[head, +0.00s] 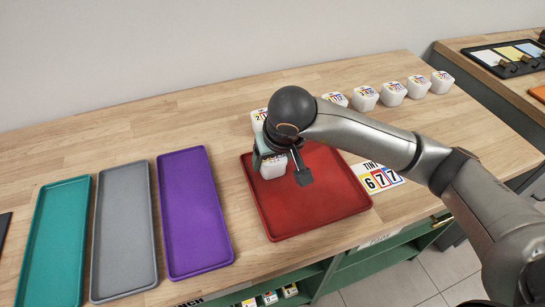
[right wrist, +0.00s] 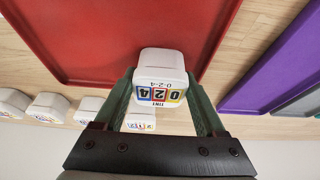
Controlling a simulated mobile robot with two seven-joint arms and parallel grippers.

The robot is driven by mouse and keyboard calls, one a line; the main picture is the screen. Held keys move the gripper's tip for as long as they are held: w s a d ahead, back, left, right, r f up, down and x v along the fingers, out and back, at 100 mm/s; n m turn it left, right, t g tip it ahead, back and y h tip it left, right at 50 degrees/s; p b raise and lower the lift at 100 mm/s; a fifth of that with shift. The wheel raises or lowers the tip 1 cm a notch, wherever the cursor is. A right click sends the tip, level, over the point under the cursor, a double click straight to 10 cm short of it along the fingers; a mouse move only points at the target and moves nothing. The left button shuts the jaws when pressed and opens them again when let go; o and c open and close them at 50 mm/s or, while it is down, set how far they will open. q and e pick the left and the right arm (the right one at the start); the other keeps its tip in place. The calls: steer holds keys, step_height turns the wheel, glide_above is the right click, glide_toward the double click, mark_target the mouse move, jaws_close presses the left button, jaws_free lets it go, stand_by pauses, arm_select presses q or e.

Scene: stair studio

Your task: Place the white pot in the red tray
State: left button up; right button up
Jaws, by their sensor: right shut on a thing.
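The white pot (head: 273,168) is between the fingers of my right gripper (head: 281,167), over the far left part of the red tray (head: 325,215). In the right wrist view the pot (right wrist: 162,65) shows a coloured label reading 0-2-4, and the gripper (right wrist: 163,100) has a finger on each side of it. The red tray (right wrist: 75,40) lies behind the pot there. I cannot tell whether the pot's base touches the tray. The bare part of the tray looks empty. My left gripper is out of view.
Several similar white pots (head: 391,90) stand in a row along the table's back. Purple (head: 192,215), grey (head: 125,235) and teal (head: 52,245) trays lie to the left. A second counter (head: 480,75) stands far right.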

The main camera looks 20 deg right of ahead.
steer(key=shift+f+b, duration=0.25)
steer(key=shift+b, duration=0.1)
steer(key=o, duration=1.4)
steer(key=shift+r, duration=0.1)
steer(key=shift+s+r+p, duration=0.1)
steer(key=shift+r+p, duration=0.35)
steer(key=shift+r, duration=0.2)
steer(key=v, duration=1.1)
steer(key=shift+a, duration=0.1)
